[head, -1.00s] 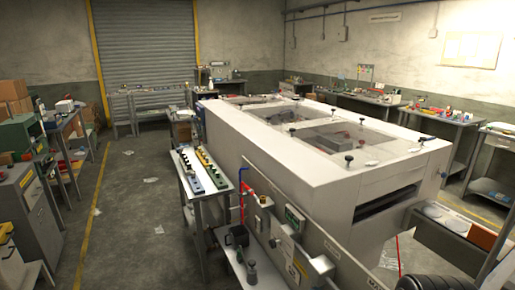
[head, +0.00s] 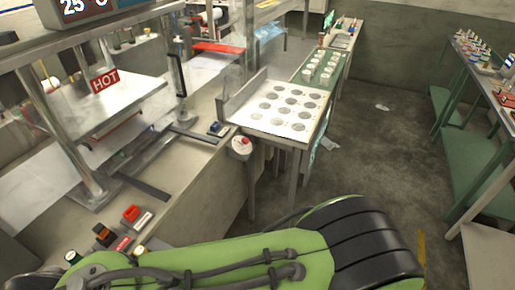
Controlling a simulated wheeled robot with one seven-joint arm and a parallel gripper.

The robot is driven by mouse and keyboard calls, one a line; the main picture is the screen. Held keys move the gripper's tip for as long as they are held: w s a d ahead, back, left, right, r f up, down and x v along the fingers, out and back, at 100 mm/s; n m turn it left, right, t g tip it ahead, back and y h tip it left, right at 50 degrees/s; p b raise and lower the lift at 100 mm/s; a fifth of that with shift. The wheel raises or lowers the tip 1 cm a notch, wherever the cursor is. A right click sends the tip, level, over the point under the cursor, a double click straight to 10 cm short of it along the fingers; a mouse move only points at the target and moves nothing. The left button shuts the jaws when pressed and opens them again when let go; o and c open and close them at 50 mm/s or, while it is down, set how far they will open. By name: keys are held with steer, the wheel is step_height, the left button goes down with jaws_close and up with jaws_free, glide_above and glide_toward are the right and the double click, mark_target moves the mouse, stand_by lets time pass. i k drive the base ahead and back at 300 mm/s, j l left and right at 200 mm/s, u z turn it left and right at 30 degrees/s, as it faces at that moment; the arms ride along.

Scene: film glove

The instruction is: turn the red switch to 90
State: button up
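A small red switch (head: 130,212) sits on the beige machine's front ledge at the lower left, beside a pale label plate. I cannot read its angle. A dark switch with an orange-brown part (head: 103,232) is just left of it. A separate round red button (head: 243,141) is on a white box at the bench corner. My green and black arm crosses the bottom of the view. My gripper is not in view.
The press with a red HOT sign (head: 104,80) and metal posts stands above the ledge. A white tray with round holes (head: 262,124) is at centre.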

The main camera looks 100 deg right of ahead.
mark_target(246, 140)
steer(key=z, duration=3.45)
